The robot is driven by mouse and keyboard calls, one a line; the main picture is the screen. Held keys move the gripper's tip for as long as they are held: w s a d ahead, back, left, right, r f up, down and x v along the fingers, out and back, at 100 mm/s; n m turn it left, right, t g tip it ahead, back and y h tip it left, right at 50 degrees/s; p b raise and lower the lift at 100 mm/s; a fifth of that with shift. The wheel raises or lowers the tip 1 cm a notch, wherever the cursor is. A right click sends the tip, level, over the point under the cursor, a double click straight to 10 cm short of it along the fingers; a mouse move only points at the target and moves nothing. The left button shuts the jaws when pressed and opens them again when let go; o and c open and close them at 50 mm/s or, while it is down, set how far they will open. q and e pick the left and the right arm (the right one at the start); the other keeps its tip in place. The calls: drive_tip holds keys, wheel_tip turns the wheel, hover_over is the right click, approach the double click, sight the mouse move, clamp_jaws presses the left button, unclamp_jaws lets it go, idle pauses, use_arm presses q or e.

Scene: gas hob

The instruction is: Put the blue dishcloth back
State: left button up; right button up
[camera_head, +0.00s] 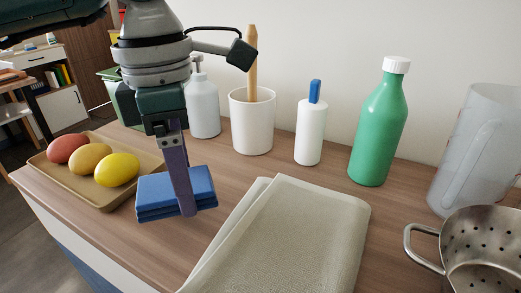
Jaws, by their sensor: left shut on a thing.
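The folded blue dishcloth (202,187) is in the camera_head view, left of centre. My left gripper (186,205) points down and is shut on it, with one finger showing across its near face. The cloth appears to be held above the wooden counter (240,168), between the tray and the beige cloth; the exact height is hard to tell. My right gripper is not in view.
A tan tray (104,204) with a red, a tan and a yellow fruit-like item is at left. A folded beige cloth (300,235) lies in front. Behind stand a white crock (252,125), white bottles (310,133), and a green bottle (378,130). A clear jug (478,150) and colander (490,250) are at right.

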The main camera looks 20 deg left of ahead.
use_arm(q)
wheel_tip(320, 180, down, 4)
drive_tip(key=shift+r, duration=0.15)
drive_tip(key=shift+f+b, duration=0.2)
drive_tip(key=shift+b, duration=0.2)
drive_tip(key=o, duration=1.1)
drive_tip(key=shift+r, duration=0.1)
drive_tip(key=shift+r+p, duration=0.3)
drive_tip(key=shift+r, duration=0.15)
wheel_tip(320, 180, up, 11)
drive_tip(key=shift+s+a+r+p, duration=0.1)
drive_tip(key=shift+r+p, duration=0.1)
drive_tip(key=shift+p, duration=0.25)
